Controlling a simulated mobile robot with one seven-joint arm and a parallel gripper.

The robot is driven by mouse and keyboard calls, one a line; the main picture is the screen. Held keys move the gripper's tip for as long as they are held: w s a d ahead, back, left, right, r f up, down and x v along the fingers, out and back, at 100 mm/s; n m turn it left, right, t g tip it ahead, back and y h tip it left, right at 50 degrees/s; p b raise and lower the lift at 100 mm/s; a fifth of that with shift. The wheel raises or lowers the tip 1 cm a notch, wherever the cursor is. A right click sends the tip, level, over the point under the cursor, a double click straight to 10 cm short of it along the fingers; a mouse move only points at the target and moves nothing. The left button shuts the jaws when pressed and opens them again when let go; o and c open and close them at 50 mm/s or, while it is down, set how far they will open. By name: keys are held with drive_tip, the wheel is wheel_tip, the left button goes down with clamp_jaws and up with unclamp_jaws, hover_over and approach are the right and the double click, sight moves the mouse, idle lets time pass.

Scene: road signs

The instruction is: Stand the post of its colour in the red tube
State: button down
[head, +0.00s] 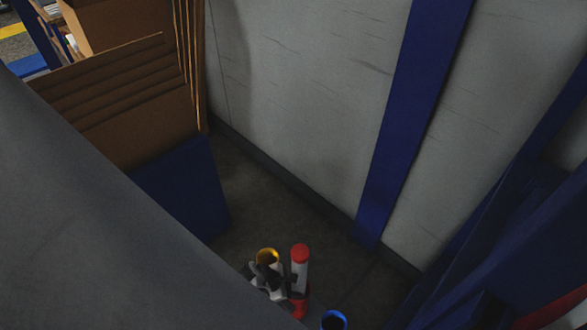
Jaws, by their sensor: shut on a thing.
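A white post with a red top (300,268) stands roughly upright near the bottom of the head view. My gripper (288,290) is shut on this post from its left side, low on its white part. The red tube (302,308) shows just under the post's lower part, partly hidden by my gripper and the grey surface in front. The post's bottom end is hidden, so I cannot tell whether it is inside the tube or only above it.
A yellow-rimmed tube (267,256) stands behind and left of my gripper, close to it. A blue-rimmed tube (334,320) is to the right, cut by the frame. Brown boards (120,90), a grey wall (300,100) and blue uprights (410,110) surround the dark floor (265,205).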

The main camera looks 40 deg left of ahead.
drive_tip(key=shift+f, duration=0.25)
drive_tip(key=c, duration=0.7)
unclamp_jaws()
drive_tip(key=v, duration=1.3)
drive_tip(key=shift+s+a+r, duration=0.15)
drive_tip(key=shift+s+r, duration=0.1)
drive_tip(key=shift+r, duration=0.05)
